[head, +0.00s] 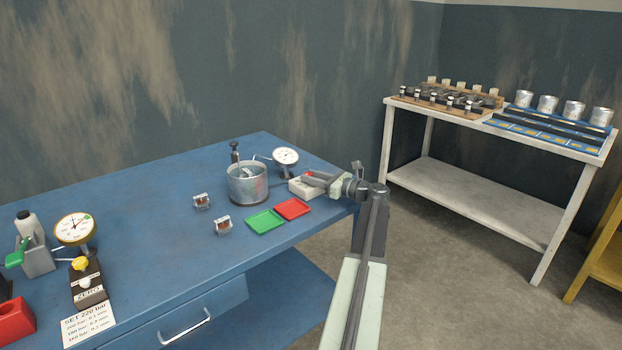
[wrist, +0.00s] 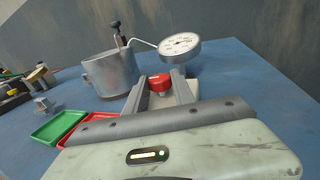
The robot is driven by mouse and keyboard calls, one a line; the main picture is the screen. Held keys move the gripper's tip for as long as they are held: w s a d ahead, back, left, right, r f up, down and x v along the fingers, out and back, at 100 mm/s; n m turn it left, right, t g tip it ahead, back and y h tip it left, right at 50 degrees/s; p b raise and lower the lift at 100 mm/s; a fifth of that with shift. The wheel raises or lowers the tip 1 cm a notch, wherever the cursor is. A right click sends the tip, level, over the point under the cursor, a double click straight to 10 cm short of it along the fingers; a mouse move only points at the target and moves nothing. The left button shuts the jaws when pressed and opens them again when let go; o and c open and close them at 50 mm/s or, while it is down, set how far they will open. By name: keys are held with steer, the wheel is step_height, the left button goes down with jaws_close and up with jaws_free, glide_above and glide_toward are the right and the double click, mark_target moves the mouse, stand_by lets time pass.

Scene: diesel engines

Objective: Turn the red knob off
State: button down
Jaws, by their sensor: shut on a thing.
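The red knob (wrist: 160,83) sits on a small pale block between my gripper's two fingers in the wrist view. In the head view the pale block (head: 298,188) stands near the right end of the blue bench, and only a bit of the red knob (head: 309,174) shows beside my fingers. My gripper (wrist: 160,88) is shut on the knob, with one grey finger on each side of it. It also shows in the head view (head: 310,178), reaching in from the right. The lower part of the knob and much of the block are hidden by the gripper.
A metal cylinder (head: 247,184) and a dial gauge (head: 286,156) stand close behind the block. A green tray (head: 264,222) and a red tray (head: 292,208) lie in front. The blue bench (head: 155,215) is clear at its middle left. A white shelf table (head: 480,205) stands at right.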

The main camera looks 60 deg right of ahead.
steer(key=n+y, duration=0.2)
steer(key=y, duration=0.1)
steer(key=d+n+g+y, duration=0.1)
steer(key=n+y, duration=0.1)
steer(key=y, duration=0.1)
steer(key=shift+w+d+y, duration=0.1)
steer(key=shift+d+y, duration=0.05)
steer(key=shift+y, duration=0.25)
steer(key=shift+n+g+y, duration=1.3)
steer(key=shift+n+y, duration=0.4)
steer(key=shift+y, duration=0.3)
steer(key=c, duration=1.1)
jaws_free()
steer(key=shift+o, duration=0.2)
steer(key=shift+y, duration=0.3)
steer(key=shift+w+r, duration=0.1)
